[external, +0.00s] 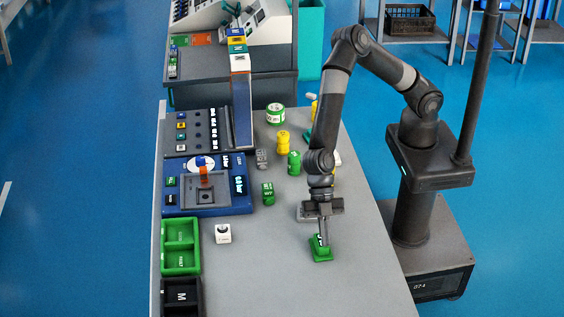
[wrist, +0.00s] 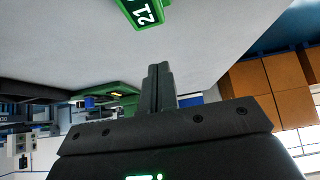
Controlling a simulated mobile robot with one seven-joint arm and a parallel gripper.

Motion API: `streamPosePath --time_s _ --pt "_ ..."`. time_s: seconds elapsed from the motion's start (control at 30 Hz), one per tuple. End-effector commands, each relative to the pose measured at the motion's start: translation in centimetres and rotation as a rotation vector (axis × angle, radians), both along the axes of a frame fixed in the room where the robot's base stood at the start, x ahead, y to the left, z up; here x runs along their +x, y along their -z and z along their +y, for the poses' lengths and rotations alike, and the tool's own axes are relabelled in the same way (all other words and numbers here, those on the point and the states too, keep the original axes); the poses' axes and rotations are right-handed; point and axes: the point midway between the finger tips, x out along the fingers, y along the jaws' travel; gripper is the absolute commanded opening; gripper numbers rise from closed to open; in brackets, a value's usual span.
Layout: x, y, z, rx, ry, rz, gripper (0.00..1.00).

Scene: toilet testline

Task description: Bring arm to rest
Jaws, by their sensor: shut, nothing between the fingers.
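My gripper (external: 325,234) points down over the right part of the grey table (external: 262,285). Its fingers are together in the wrist view (wrist: 159,75), with nothing between them. A green block (external: 321,253) stands on the table right at the fingertips in the external view; I cannot tell whether they touch. In the wrist view a green piece marked 21 (wrist: 143,12) shows at the top edge, apart from the fingers. My arm (external: 331,105) is bent up and over from its base at the right.
Green (external: 268,193) and yellow (external: 283,143) pieces and a white-and-green roll (external: 276,114) stand behind my gripper. A white cube (external: 223,234), a green bin (external: 181,262) and a blue panel (external: 235,205) lie to the left. The front middle of the table is clear.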

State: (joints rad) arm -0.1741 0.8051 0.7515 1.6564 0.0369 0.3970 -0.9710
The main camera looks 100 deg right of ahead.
Motion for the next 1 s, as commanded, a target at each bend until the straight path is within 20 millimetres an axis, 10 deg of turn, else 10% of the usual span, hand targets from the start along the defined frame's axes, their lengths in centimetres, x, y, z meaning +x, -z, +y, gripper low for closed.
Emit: streamPosePath --time_s 0.67,1.0 --pt "0.0 -4.3 -4.0 -0.019 0.013 -0.005 0.0" --pt "-0.2 -8.5 -14.0 -0.211 0.218 -0.036 0.0"
